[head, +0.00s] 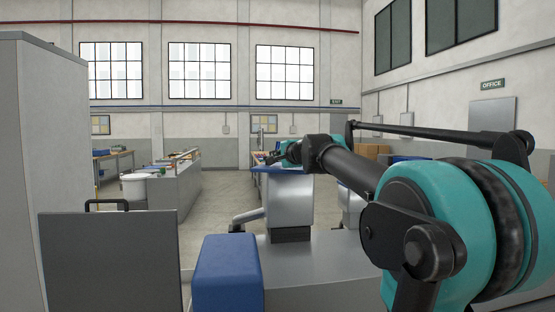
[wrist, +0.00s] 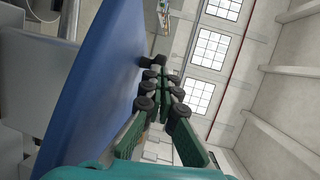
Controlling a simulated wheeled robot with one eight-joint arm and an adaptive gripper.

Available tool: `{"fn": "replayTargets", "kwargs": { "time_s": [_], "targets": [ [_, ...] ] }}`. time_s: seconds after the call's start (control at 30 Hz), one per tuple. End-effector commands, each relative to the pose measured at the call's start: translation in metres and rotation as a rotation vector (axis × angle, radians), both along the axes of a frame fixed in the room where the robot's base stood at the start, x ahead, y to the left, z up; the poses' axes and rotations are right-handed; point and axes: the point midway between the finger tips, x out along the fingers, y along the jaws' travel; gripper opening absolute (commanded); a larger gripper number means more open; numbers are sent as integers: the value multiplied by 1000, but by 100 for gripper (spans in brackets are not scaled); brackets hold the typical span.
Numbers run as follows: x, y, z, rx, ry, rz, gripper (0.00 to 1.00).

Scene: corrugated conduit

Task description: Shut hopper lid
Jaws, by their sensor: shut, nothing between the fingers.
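The hopper lid is blue and shows in the head view as a thin, nearly level sheet (head: 285,171) on top of the grey hopper body (head: 288,207). In the wrist view, which is turned on its side, the lid (wrist: 95,85) fills the left as a broad blue surface with a curved edge. My gripper (wrist: 163,78) is shut and empty, lying along the upper side of the lid, close to it. I cannot tell whether the fingers touch it. In the head view my gripper (head: 272,158) is small and just above the lid. Any gap beneath the lid is hidden.
A grey panel with a black handle (head: 107,260) and a blue block (head: 228,273) stand in front at the left. A tall grey cabinet (head: 70,130) is at far left. Open floor lies between bench and hopper.

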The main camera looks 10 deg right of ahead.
Motion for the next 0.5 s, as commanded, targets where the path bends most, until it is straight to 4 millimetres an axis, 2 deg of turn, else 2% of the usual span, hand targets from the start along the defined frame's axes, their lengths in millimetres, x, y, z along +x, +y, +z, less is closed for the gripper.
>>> {"fn": "replayTargets", "kwargs": {
  "time_s": [0.33, 0.5],
  "targets": [
    [21, 7, 0, -2, -1, -119, 0],
    [30, 7, 0, 1, 0, -119, 0]
  ]
}}
